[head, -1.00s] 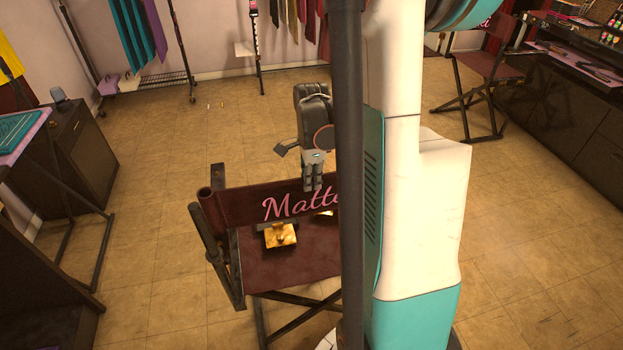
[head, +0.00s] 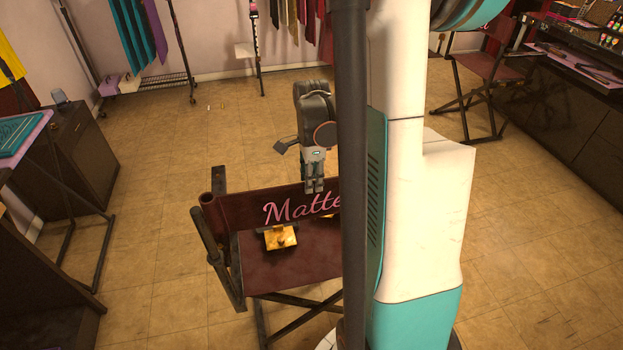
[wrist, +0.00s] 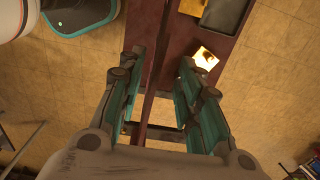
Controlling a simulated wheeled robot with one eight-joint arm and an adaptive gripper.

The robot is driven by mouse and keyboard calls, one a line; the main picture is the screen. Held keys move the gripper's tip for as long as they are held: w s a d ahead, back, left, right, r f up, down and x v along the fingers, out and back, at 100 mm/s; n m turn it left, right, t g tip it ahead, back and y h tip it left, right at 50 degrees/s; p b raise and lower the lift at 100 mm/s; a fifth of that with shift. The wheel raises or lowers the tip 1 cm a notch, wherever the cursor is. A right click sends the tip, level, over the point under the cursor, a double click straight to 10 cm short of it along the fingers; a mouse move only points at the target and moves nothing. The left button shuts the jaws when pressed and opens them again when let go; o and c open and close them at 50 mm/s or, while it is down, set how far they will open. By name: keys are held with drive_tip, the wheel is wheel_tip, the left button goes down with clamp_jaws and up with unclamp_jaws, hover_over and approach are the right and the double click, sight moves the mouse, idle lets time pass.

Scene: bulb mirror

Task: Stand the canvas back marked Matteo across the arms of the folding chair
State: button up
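The canvas back marked Matteo (head: 245,205), dark maroon with pink script, stands upright across the rear of the folding chair (head: 285,275) in the head view. Its left end is by the chair's left arm (head: 217,255); its right end is hidden behind my own body. My gripper (head: 314,188) points down at the top edge of the canvas. In the wrist view, my gripper (wrist: 160,95) has its fingers spread apart, with the thin edge of the canvas (wrist: 157,60) running between them. A gap shows on both sides, so the gripper is open.
A dark cabinet (head: 65,150) stands at left, a black counter (head: 560,110) at right, and another folding chair (head: 485,75) behind. The floor behind the chair is clear.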

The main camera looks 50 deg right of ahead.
drive_tip(key=shift+r+p, duration=1.45)
drive_tip(key=shift+r, duration=0.85)
